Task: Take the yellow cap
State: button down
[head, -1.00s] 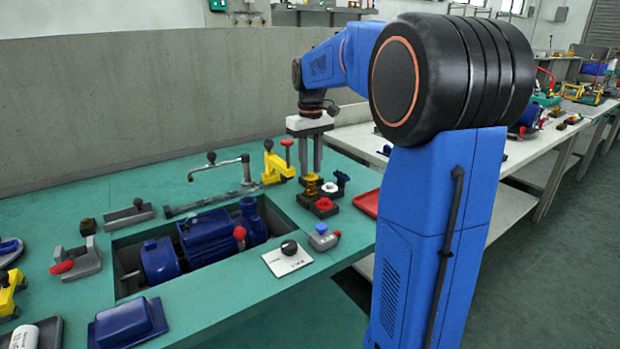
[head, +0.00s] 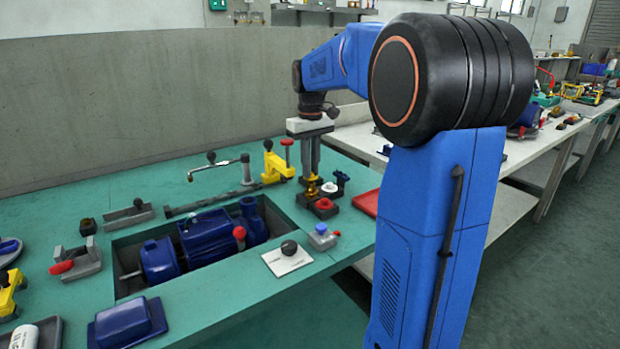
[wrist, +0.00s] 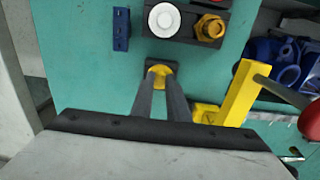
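The yellow cap (wrist: 160,70) sits on a small dark block on the teal bench, in the middle of the wrist view. My gripper (wrist: 161,78) points down at it, with a finger on either side and yellow showing between the tips. The finger gap is narrow and the fingers look shut on the cap; contact itself is hard to see. In the head view my gripper (head: 311,175) is low over the bench, and its tips and the brass-coloured fitting largely hide the cap.
Close by are a brass-coloured fitting (wrist: 210,27), a white round part (wrist: 165,19) and a blue part (wrist: 121,29). A yellow clamp (wrist: 236,95) stands right of my fingers in the wrist view. The blue pump (head: 205,236) lies in the bench recess.

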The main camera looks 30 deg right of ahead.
jog(key=shift+r, duration=0.75)
dwell(0.8)
jog(key=shift+r, duration=2.1)
